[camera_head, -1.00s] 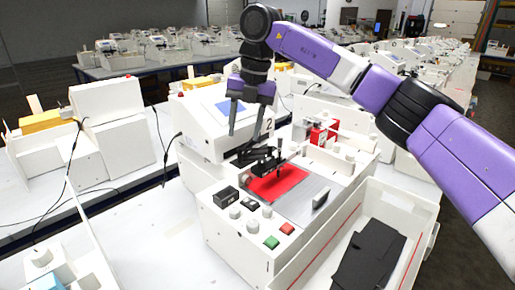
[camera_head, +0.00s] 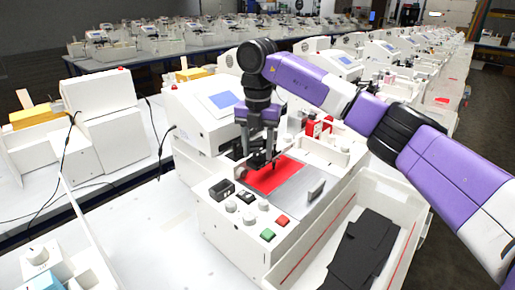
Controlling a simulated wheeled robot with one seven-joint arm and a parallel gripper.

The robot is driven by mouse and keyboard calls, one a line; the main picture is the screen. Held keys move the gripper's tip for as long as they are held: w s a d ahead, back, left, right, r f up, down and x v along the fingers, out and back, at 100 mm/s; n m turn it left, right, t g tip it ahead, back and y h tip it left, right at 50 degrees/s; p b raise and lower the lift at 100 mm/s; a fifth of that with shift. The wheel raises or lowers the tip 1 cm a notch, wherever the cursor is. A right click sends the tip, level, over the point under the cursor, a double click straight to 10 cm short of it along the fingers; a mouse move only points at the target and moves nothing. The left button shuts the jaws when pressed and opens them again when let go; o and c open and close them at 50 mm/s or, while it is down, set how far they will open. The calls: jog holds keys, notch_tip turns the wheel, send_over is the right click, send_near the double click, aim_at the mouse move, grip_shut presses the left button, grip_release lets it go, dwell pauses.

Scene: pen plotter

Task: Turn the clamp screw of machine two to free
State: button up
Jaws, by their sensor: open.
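The machine (camera_head: 213,218) in front of me is a white plotter with a grey plate and a red sheet (camera_head: 273,178) on its bed. Its black pen carriage (camera_head: 260,162) stands over the left part of the red sheet. The clamp screw on the carriage is too small and too covered by my fingers to make out. My gripper (camera_head: 257,150) points down with its two fingers apart, just at the carriage. The fingertips overlap the carriage in the picture. I cannot tell whether they touch it. The gripper looks empty.
A control panel with knobs, a green button (camera_head: 267,235) and a red button (camera_head: 282,221) is at the front. A white tray with black pieces (camera_head: 362,245) is at the right. The raised housing with a blue screen (camera_head: 224,100) stands close behind my gripper.

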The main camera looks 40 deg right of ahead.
jog(key=shift+c, duration=0.5)
grip_shut()
jog(key=shift+n, duration=0.4)
jog(key=n, duration=0.3)
jog(key=shift+n, duration=0.4)
jog(key=n, duration=0.5)
jog(key=n+p, duration=0.1)
jog(key=n, duration=0.4)
jog(key=shift+n, duration=2.7)
